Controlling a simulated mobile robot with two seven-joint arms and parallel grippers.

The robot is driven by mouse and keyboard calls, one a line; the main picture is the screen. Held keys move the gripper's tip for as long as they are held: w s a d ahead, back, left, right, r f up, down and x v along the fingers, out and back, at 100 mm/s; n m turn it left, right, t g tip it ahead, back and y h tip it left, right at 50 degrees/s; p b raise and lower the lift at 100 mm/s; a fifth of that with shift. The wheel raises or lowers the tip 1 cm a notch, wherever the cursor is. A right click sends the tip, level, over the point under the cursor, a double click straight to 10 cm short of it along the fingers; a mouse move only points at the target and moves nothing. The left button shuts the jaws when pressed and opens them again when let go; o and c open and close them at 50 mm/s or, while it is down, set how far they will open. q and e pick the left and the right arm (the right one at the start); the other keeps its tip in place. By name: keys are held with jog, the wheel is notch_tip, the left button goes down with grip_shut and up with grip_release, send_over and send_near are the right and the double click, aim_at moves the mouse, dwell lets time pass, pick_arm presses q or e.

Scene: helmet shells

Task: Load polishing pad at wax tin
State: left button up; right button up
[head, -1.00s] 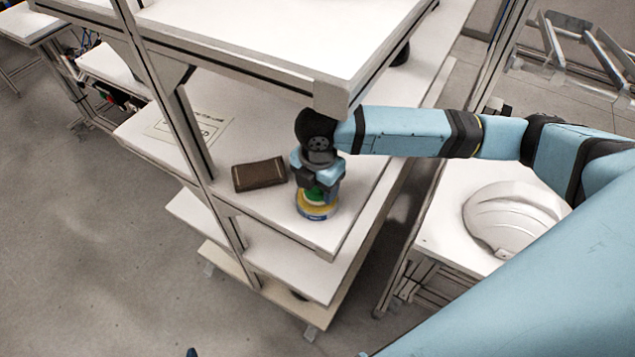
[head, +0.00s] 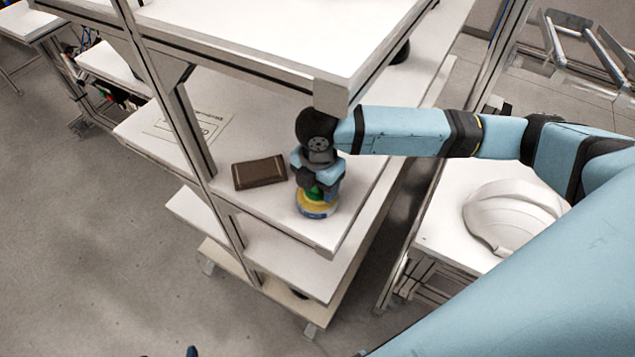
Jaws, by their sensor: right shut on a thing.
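The wax tin (head: 317,209), blue-sided with a yellow top, stands on the white shelf near its front corner. My right gripper (head: 318,190) points down right over the tin and is shut on a green thing, likely the polishing pad (head: 315,192). The pad is mostly hidden by the fingers. It sits at the tin's top; I cannot tell if it touches the wax. My left gripper is not clearly in view; only a small dark blue bit shows at the bottom edge.
A brown block (head: 260,172) lies just left of the tin. A printed sheet (head: 190,127) lies further left on the shelf. A shelf post (head: 190,130) and upper shelf (head: 290,40) stand close to my right arm. A white helmet shell (head: 515,215) rests on the right table.

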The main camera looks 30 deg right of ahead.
jog(key=shift+s+f+p, duration=0.15)
jog(key=shift+p, duration=0.3)
dwell(1.6)
notch_tip(320, 180, up, 3)
jog(key=p, duration=0.3)
notch_tip(320, 180, up, 2)
jog(key=shift+r+p, duration=0.1)
jog(key=shift+p, duration=0.65)
jog(key=shift+r, duration=1)
